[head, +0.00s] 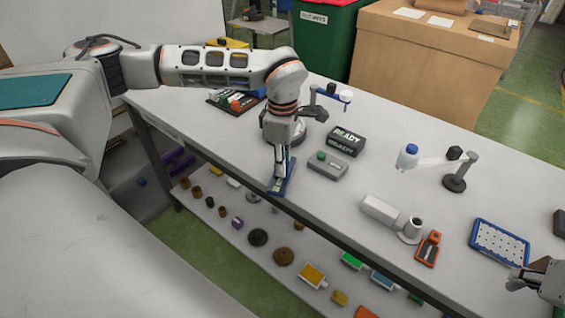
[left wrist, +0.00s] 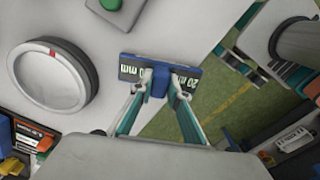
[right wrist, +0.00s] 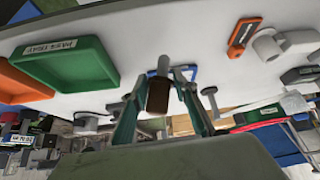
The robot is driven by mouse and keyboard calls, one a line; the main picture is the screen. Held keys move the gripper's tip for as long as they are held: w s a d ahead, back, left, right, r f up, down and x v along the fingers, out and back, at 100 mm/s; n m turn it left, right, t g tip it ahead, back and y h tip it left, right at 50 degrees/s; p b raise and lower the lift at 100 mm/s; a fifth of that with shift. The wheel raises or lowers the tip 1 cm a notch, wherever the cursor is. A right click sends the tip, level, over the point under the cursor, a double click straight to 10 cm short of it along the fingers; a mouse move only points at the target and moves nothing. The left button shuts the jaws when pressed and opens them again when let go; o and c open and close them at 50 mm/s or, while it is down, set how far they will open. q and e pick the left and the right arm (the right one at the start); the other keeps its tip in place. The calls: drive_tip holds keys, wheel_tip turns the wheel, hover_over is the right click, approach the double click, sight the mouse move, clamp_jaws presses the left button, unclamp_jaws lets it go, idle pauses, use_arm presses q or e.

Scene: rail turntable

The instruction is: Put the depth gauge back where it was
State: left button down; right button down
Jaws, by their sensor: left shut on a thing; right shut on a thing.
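My left gripper (head: 280,174) is shut on a blue piece (head: 284,183) at the front edge of the bench. In the left wrist view this piece (left wrist: 159,82) is a short bar with "20 mm" labels on both sides of a blue middle block; it looks like the depth gauge. The fingertips pinch the middle block. Whether the bar touches the bench is unclear. My right gripper (right wrist: 160,95) is shut on a brown cylinder (right wrist: 158,95) with a grey pin. In the head view the right gripper (head: 522,280) is at the right edge.
A round grey disc (left wrist: 52,75) with a red mark lies near the left gripper. A grey box with a green button (head: 328,164) and a READY sign (head: 346,141) stand close by. A blue perforated tray (head: 499,242), an orange tool (head: 428,247) and a green tray (right wrist: 70,62) are further along.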

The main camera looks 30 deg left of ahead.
use_arm(q)
drive_tip(key=shift+f, duration=0.1)
drive_tip(key=c, duration=1.9)
unclamp_jaws()
wheel_tip(320, 180, up, 12)
drive_tip(key=shift+r, duration=0.15)
drive_tip(key=shift+s, duration=0.1)
